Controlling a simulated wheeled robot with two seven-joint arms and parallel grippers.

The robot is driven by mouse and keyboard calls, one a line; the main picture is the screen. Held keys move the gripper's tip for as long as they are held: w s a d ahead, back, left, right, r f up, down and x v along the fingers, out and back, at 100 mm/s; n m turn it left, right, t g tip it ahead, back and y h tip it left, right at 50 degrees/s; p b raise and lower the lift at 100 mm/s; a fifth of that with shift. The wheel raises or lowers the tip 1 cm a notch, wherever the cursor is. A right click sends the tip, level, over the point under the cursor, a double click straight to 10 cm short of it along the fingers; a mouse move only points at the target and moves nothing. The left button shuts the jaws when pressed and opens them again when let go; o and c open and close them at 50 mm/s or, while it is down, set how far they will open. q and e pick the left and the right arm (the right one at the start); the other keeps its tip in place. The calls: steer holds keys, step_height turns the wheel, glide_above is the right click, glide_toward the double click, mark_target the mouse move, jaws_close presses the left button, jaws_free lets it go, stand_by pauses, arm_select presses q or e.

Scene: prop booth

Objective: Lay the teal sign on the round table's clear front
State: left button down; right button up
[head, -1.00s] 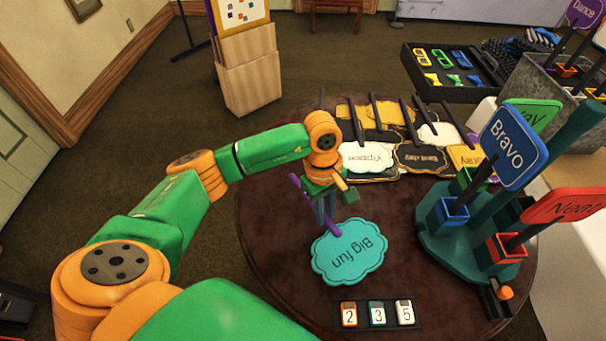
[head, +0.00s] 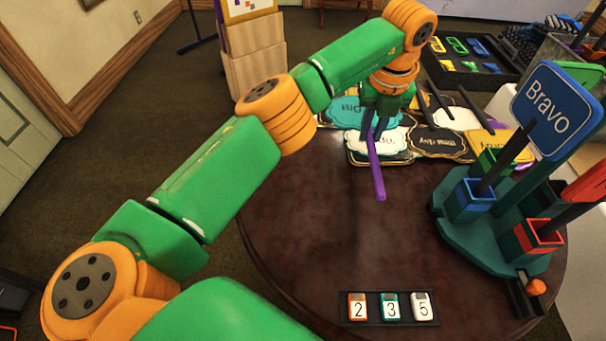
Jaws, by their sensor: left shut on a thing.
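The teal sign (head: 345,113) shows partly at the back of the round table (head: 320,220), over the cluster of other signs. My gripper and forearm hide much of it. Its purple stick (head: 377,170) points toward the table's front. My left gripper (head: 374,130) is shut on this stick, fingers pointing down. I cannot tell whether the sign touches the signs under it. My right gripper is not in view.
Several white, black and yellow signs (head: 437,141) lie at the back. A teal stand with the blue Bravo sign (head: 553,112) fills the right side. A number strip (head: 388,308) lies at the front edge.

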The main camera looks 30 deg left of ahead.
arm_select(q)
steer(key=b, duration=0.1)
glide_toward(303, 175)
steer(key=w+d, duration=0.2)
steer(key=a+f, duration=0.1)
steer(key=s+a+f, duration=0.1)
steer(key=f, duration=0.1)
steer(key=shift+a+f, duration=0.1)
steer(key=shift+a, duration=0.1)
step_height(303, 175, down, 3)
steer(key=shift+s+a+f, duration=0.1)
steer(key=shift+s+f, duration=0.05)
steer(key=shift+f, duration=0.05)
steer(key=c, duration=0.8)
jaws_free()
steer(key=r, duration=0.4)
steer(key=s+r+p, duration=0.1)
steer(key=r, duration=0.3)
steer(key=d+r, duration=0.1)
steer(key=r, duration=0.3)
steer(key=shift+s+p, duration=0.2)
steer(key=shift+p, duration=0.15)
